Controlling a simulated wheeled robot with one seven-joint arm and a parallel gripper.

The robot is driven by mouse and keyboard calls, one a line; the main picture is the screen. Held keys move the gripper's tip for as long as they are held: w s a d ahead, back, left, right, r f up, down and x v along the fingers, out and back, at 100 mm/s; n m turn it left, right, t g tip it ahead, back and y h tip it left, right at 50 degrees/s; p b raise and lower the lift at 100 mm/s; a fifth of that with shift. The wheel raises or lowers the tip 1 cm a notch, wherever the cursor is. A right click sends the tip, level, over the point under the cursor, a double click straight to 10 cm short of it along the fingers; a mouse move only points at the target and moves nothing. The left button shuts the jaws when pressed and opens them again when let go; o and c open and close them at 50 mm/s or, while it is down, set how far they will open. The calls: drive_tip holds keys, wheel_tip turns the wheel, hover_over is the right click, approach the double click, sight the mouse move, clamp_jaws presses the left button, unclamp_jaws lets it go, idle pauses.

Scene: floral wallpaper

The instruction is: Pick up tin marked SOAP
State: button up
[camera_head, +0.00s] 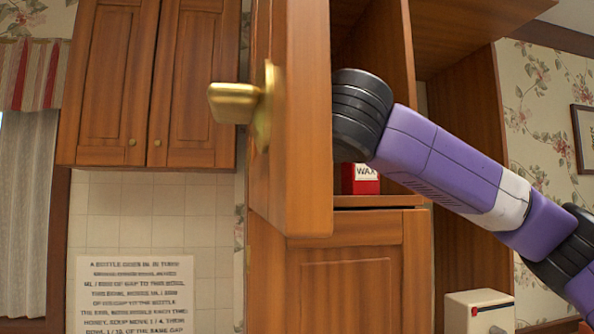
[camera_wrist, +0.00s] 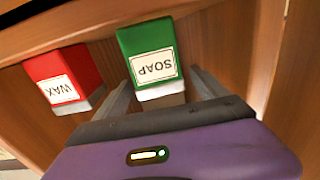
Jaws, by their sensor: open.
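The green tin marked SOAP (camera_wrist: 148,42) stands on the wooden shelf in the wrist view, its label upside down in the picture. My gripper (camera_wrist: 160,90) is open, with one grey finger to each side of the tin's lower, pale end. I cannot tell whether the fingers touch it. In the head view my purple arm reaches into the open cupboard. The gripper and the SOAP tin are hidden there behind the cupboard door and my arm.
A red tin marked WAX (camera_wrist: 62,78) stands left of the SOAP tin in the wrist view; it also shows in the head view (camera_head: 360,186). The open cupboard door (camera_head: 290,120) with a brass handle (camera_head: 240,103) stands close beside my arm. A wooden cupboard wall is on the right.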

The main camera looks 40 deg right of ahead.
drive_tip(key=p+x, duration=0.2)
drive_tip(key=x, duration=0.1)
drive_tip(key=shift+w+d+r, duration=0.1)
drive_tip(key=shift+d+r, duration=0.15)
drive_tip(key=shift+r, duration=0.1)
drive_tip(key=shift+w+d+f, duration=0.2)
drive_tip(key=shift+w+d, duration=0.1)
drive_tip(key=shift+w, duration=0.25)
drive_tip(key=shift+c, duration=0.4)
drive_tip(key=c, duration=1.5)
drive_tip(key=shift+c, duration=1.1)
drive_tip(key=shift+r, duration=0.15)
